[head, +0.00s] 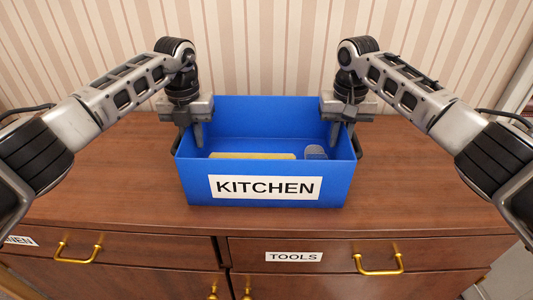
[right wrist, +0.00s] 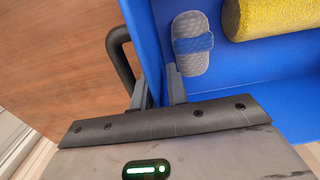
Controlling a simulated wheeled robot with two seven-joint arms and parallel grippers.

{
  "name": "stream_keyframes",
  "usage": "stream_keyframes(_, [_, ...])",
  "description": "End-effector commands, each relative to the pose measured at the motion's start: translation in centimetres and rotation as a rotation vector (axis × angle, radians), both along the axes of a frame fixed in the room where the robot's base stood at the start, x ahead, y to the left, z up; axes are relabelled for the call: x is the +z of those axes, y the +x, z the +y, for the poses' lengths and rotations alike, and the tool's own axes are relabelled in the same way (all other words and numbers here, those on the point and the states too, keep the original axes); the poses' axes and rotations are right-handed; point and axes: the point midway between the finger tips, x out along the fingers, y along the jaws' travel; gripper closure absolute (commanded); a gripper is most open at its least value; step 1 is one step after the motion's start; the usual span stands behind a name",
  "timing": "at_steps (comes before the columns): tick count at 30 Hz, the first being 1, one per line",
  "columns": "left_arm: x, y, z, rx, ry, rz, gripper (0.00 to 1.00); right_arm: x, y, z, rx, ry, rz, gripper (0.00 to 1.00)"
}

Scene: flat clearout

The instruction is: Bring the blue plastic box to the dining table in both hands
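The blue plastic box (head: 195,182) with a white KITCHEN label stands upright on a wooden cabinet top. A dark handle sticks out of each end; the right one (right wrist: 120,55) shows in the right wrist view. My left gripper (head: 190,132) points down over the box's left end wall, one finger inside and one outside. My right gripper (head: 344,132) straddles the right end wall the same way. In the right wrist view its fingers (right wrist: 158,92) close on the wall's rim. The left outer finger is partly hidden, but the left gripper also looks closed on its wall.
In the box lie a yellow roll-like thing (right wrist: 265,15) and a grey thing with a blue band (right wrist: 190,45). The cabinet top (head: 420,190) is clear around the box. Below are drawers with brass handles, one labelled TOOLS (head: 294,257). A striped wall (head: 265,50) stands close behind.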

Motion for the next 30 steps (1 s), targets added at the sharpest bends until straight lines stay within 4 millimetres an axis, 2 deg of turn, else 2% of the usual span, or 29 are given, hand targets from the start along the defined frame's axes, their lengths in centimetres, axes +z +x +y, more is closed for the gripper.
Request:
stream_keyframes(4, [-0.85, -0.02, -0.04, -0.001, 0.0, 0.0, 0.85, -0.88, -0.03, 0.0, 0.0, 0.0, 0.001, 0.85])
stream_keyframes(13, [-0.97, -0.01, -0.04, -0.001, 0.0, 0.0, 0.85, -1.0, -0.02, 0.01, 0.001, 0.0, 0.0, 0.85])
stream_keyframes(14, [-0.97, -0.01, -0.04, -0.001, 0.0, 0.0, 0.9, -1.0, -0.02, 0.01, 0.001, 0.0, 0.0, 0.9])
stream_keyframes(15, [-0.96, -0.01, -0.04, -0.001, 0.0, 0.0, 1.0, -0.99, -0.02, 0.01, 0.001, 0.0, 0.0, 1.0])
stream_keyframes(30, [-0.92, -0.01, -0.03, -0.001, 0.0, 0.0, 1.0, -0.92, -0.01, 0.01, 0.001, 0.0, 0.0, 1.0])
